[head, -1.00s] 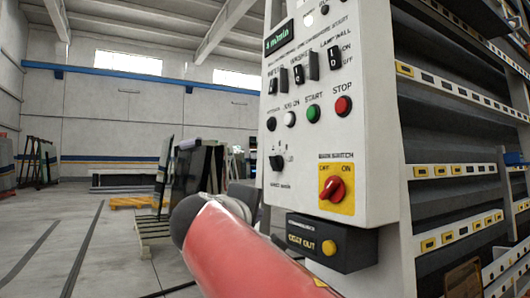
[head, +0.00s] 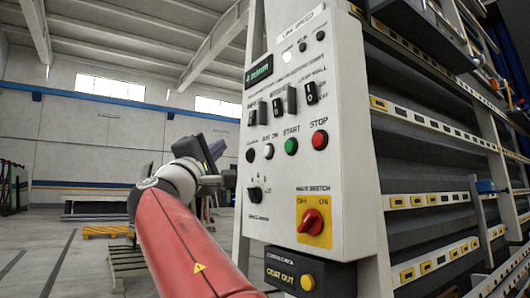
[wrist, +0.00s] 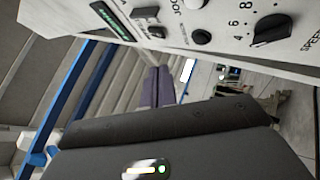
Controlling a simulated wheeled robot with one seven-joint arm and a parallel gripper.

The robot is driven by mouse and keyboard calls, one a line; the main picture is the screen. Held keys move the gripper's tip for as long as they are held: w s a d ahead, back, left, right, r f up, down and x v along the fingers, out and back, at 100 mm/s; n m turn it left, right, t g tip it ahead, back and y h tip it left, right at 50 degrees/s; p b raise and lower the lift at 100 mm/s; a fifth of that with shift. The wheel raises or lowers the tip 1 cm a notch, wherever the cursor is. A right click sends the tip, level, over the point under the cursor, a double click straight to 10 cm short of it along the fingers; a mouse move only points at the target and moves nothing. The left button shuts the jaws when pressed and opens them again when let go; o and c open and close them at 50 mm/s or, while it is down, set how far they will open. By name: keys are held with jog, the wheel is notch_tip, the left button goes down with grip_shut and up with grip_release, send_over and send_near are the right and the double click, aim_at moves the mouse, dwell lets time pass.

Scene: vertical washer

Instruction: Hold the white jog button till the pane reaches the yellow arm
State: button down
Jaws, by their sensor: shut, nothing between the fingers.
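The white jog button (head: 268,151) is on the slanted control panel (head: 330,180), between a black button (head: 250,155) and the green start button (head: 291,146). It shows cut off at the top edge of the wrist view (wrist: 193,4). My gripper (head: 217,149) is shut and empty, just left of the panel's left edge and roughly level with the button row. In the wrist view its purple-grey fingers (wrist: 158,85) are together, apart from the panel. I cannot make out the yellow arm or the moving pane.
A red stop button (head: 319,140), selector switches (head: 278,106), a speed knob (head: 255,194) and a red main switch (head: 312,222) crowd the panel. A black box with a yellow button (head: 307,282) sits below. The dark washer frame (head: 430,150) fills the right.

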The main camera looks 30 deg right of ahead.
aim_at(267, 151)
jog(key=d, duration=0.9)
jog(key=shift+w, duration=0.1)
dwell(2.0)
jog(key=shift+d, duration=0.35)
